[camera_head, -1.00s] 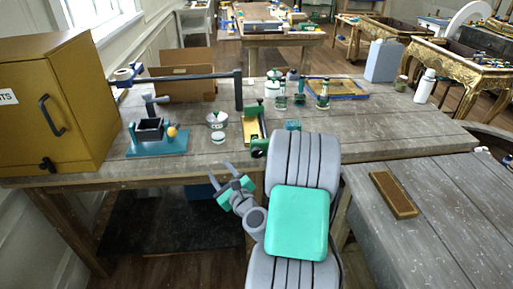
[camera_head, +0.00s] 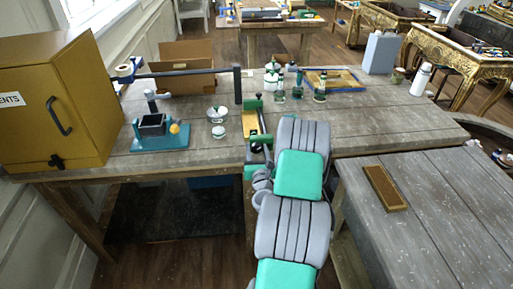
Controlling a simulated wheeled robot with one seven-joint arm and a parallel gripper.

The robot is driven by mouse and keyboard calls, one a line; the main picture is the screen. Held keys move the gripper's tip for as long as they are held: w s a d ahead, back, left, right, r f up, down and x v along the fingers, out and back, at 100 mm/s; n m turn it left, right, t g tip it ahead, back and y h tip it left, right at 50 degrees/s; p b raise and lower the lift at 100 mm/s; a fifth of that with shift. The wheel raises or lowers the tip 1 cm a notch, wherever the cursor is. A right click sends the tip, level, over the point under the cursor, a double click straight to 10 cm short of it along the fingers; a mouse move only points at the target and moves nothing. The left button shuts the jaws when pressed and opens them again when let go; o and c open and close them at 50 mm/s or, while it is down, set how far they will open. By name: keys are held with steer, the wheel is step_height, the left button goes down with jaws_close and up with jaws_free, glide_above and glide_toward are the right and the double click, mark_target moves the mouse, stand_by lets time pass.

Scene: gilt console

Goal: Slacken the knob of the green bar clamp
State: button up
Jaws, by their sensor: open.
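The green bar clamp (camera_head: 254,104) stands at the front edge of the grey wooden bench, by a yellow board (camera_head: 250,124). Its lower end, with a dark part and green around it, hangs at the edge; the knob cannot be made out clearly. My gripper (camera_head: 257,165), grey with green fingers, is just below and in front of that lower end, at the bench edge. It is open and partly hidden by my arm. I cannot tell whether a finger touches the knob.
A yellow cabinet (camera_head: 85,110) fills the left end. A lower table with a brown block (camera_head: 385,188) is at right.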

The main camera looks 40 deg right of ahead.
steer(key=shift+c, duration=0.5)
jaws_close()
steer(key=shift+n, duration=0.3)
